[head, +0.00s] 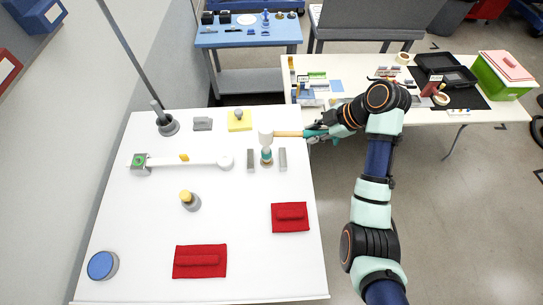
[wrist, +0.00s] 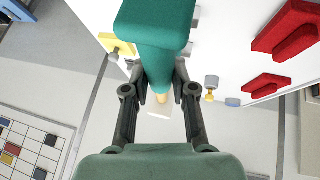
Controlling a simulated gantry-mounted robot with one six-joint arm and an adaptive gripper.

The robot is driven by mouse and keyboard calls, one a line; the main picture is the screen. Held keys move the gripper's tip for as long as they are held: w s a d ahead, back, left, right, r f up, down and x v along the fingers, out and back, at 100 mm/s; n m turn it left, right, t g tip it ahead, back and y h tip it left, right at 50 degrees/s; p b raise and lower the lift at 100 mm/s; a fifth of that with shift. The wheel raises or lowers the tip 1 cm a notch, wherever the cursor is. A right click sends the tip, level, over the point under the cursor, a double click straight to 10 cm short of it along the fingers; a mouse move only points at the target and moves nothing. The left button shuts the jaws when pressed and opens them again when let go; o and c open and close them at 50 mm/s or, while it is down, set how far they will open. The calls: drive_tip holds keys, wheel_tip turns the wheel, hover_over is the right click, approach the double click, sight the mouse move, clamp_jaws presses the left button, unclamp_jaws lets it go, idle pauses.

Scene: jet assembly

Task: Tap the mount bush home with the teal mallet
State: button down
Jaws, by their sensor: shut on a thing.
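My gripper (head: 314,133) is shut on the teal mallet's grip, beyond the table's right edge. The mallet's wooden handle (head: 288,134) runs left to its pale head (head: 265,136). In the wrist view the teal grip (wrist: 155,45) passes between the fingers of my gripper (wrist: 158,76), with the pale head (wrist: 163,109) beyond. A small banded teal and brown piece (head: 266,156), apparently the mount bush, stands directly under the head in the head view. I cannot tell whether they touch. Grey blocks stand left (head: 250,160) and right (head: 283,159) of it.
On the white table (head: 235,257) are a white bar (head: 190,162), a yellow-topped grey cylinder (head: 190,201), a yellow block (head: 239,121), red pads (head: 290,217) (head: 200,261) and a blue-topped round container (head: 102,265). A tall pole (head: 130,60) rises at the back left.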

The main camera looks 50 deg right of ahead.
drive_tip(key=shift+r, duration=0.2)
drive_tip(key=shift+f, duration=0.1)
wheel_tip(320, 180, down, 6)
drive_tip(key=b, duration=0.4)
wheel_tip(320, 180, up, 5)
drive_tip(key=p, duration=0.4)
drive_tip(key=shift+r+p, duration=0.2)
drive_tip(key=shift+p, duration=0.2)
drive_tip(key=shift+f, duration=0.15)
